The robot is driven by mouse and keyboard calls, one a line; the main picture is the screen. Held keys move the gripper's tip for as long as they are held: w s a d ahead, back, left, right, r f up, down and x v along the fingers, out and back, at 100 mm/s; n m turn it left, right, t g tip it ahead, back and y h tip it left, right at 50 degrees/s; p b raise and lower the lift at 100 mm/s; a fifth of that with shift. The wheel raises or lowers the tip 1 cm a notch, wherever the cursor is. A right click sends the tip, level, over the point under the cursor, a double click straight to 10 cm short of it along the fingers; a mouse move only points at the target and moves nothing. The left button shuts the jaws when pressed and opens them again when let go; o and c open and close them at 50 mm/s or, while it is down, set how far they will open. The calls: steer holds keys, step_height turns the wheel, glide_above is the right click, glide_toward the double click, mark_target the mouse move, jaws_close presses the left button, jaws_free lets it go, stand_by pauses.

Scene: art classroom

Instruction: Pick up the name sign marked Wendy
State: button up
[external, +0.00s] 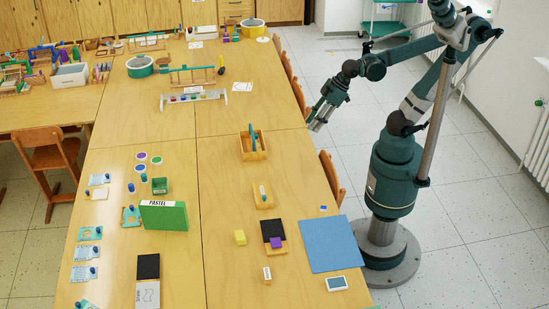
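No lettering that reads Wendy can be made out in the external view. A small upright white-faced block (267,275) with faint, unreadable marks stands near the front of the right table; I cannot tell if it is the name sign. My gripper (317,120) hangs in the air at the right edge of the tables, pointing down and to the left. It is well apart from the block, which lies lower and to the left in the picture. The fingers are too small to tell whether they are open or shut, and I see nothing held.
A green PASTEL box (163,217) stands left. Chairs (332,178) line the right edge.

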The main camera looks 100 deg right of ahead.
steer(key=w+a+r+n+g+p, duration=0.2)
steer(key=w+a+r+n, duration=0.2)
steer(key=w+a, duration=0.8)
steer(key=n+g+p, duration=0.4)
steer(key=n+p, duration=0.1)
steer(key=n, duration=0.7)
glide_above(267, 273)
steer(key=f, duration=1.5)
steer(key=d+f, duration=0.1)
steer(key=f, duration=0.7)
steer(key=shift+f, duration=0.35)
steer(key=shift+s+a+f+g, duration=0.15)
steer(key=shift+a+f+g, duration=0.15)
steer(key=shift+a+f, duration=0.2)
steer(key=shift+f+b, duration=0.35)
steer(key=shift+f, duration=0.9)
steer(key=shift+f, duration=0.1)
